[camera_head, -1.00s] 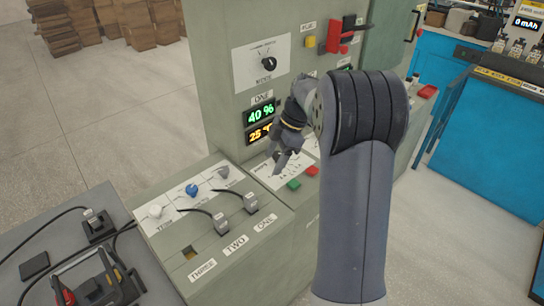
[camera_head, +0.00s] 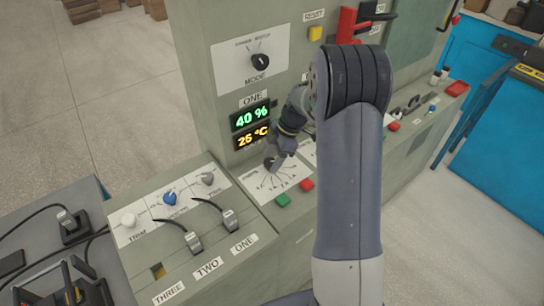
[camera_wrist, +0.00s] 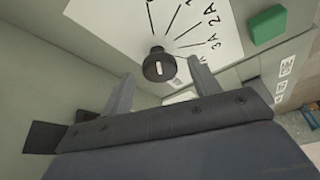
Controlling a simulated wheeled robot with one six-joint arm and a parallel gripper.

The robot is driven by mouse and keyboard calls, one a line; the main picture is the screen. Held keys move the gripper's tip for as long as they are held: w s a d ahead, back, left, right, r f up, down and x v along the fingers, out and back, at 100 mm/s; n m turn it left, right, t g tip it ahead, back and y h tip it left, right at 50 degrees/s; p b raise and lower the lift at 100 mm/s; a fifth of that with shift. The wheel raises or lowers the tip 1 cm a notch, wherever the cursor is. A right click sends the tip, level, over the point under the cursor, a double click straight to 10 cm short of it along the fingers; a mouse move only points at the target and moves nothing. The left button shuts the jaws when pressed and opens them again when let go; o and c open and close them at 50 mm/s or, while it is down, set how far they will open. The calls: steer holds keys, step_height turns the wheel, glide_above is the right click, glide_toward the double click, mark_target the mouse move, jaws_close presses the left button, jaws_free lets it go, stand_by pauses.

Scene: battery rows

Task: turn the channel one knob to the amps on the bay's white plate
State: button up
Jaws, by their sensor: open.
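The channel one knob (camera_wrist: 159,66) is black and round with a white mark, on a white dial plate (camera_wrist: 108,15) with radiating lines; 2A and 3A are legible. My gripper (camera_wrist: 160,68) is open in the wrist view, one finger on each side of the knob, with gaps visible and no clear contact. I cannot make out a bay plate with a readable amps figure.
The ONE displays (camera_head: 251,127) read 40 % and 25 °C. A green button (camera_head: 283,201) and a red button (camera_head: 307,184) sit beside the dial. A MODE knob (camera_head: 260,61) is above. Plugs and cables (camera_head: 193,240) and several small knobs lie to the left.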

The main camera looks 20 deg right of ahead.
steer(key=shift+a+f, duration=0.1)
steer(key=shift+f, duration=0.2)
steer(key=shift+c, duration=0.5)
steer(key=c, duration=0.9)
